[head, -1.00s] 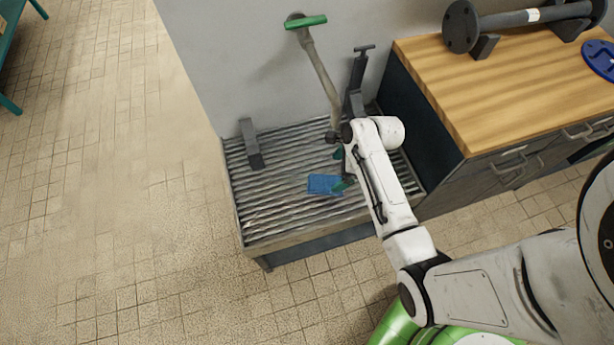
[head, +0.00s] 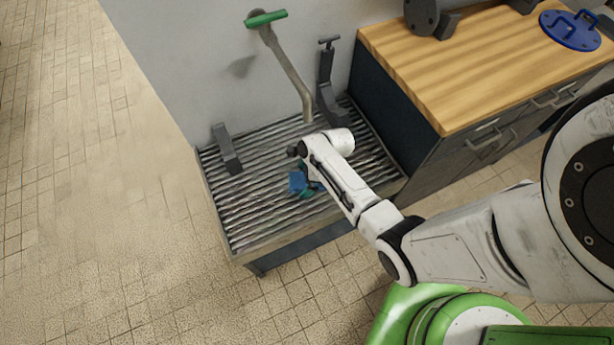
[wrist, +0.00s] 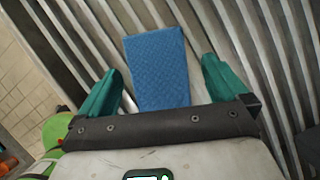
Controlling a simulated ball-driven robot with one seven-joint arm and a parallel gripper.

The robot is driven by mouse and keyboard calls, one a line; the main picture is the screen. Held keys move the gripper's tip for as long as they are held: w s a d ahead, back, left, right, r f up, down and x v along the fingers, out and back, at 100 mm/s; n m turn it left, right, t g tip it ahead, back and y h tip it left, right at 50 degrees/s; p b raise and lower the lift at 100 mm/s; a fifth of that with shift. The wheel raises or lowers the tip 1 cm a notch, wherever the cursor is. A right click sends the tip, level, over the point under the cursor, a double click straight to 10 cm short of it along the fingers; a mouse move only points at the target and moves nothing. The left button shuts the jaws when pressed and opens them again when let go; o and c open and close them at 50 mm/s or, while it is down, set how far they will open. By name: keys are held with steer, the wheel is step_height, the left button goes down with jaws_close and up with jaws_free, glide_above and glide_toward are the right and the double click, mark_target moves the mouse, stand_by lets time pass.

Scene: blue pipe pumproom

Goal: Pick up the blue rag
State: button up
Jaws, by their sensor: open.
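The blue rag (wrist: 158,68) lies flat on a ribbed metal grate (head: 240,213). In the wrist view it sits between the two green fingers of my gripper (wrist: 160,85), with a gap on each side. My gripper is open, and its fingers do not touch the rag. The rag's near edge is hidden behind the gripper body. In the head view the rag (head: 297,182) is partly covered by my wrist and gripper, which are above it. I cannot tell the exact height of the fingers over the grate.
A pipe with a green handle (head: 266,18) comes down to the grate from the wall behind. Dark metal brackets (head: 226,150) stand on the grate, one at left and one at back right. A wood-topped cabinet (head: 450,60) stands to the right. The tiled floor at left is clear.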

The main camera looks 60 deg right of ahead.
steer(key=shift+f, duration=0.25)
stand_by(0.4)
steer(key=c, duration=1.1)
steer(key=shift+r, duration=0.1)
steer(key=shift+c, duration=0.2)
